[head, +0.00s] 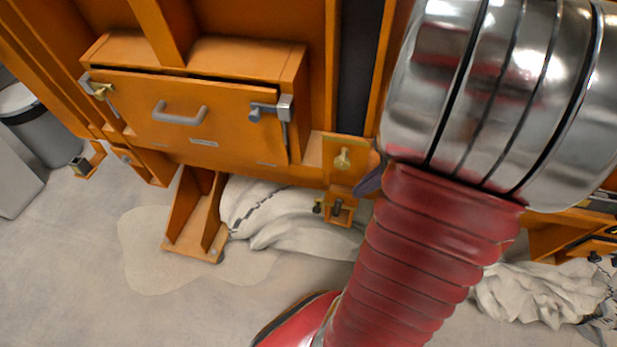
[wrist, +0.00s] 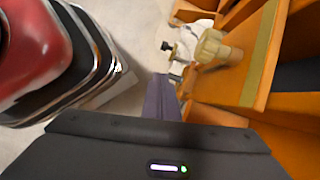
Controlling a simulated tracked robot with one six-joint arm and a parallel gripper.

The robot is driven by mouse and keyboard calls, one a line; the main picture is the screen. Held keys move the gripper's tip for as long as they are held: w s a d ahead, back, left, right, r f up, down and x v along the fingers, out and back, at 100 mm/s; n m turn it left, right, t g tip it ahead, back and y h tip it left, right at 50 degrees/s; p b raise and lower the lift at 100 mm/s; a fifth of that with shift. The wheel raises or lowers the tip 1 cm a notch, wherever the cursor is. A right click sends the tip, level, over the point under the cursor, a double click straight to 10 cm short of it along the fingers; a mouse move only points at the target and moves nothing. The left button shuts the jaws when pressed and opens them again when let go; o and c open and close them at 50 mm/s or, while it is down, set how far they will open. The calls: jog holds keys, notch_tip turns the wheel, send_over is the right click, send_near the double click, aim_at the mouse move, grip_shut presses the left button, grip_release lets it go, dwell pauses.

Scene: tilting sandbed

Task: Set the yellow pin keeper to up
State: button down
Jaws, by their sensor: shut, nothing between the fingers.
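The yellow pin keeper (head: 342,160) is a small pale-yellow knob on an orange plate, right of the drawer-like box in the head view. In the wrist view the pale-yellow keeper (wrist: 212,46) stands out from the plate at upper right. Which way it is set I cannot tell. My gripper (head: 368,184) shows as a purple tip just right of and below the keeper, partly hidden by my arm. In the wrist view my gripper's purple fingers (wrist: 160,98) are together and empty, apart from the keeper.
An orange box front (head: 200,115) with a grey handle and side latches is left of the keeper. A smaller dark knob (head: 318,207) and a bracket sit below it. White sacks (head: 290,215) lie on the floor beneath. An orange foot (head: 195,225) stands left of them.

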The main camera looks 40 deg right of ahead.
aim_at(318, 210)
jog(key=shift+s+d+f+m, duration=0.3)
jog(key=shift+d+m, duration=0.2)
jog(key=w+a+f, duration=0.5)
jog(key=w+f, duration=0.2)
jog(key=f, duration=0.3)
jog(key=shift+a, duration=0.15)
jog(key=shift+r, duration=0.1)
dwell(0.6)
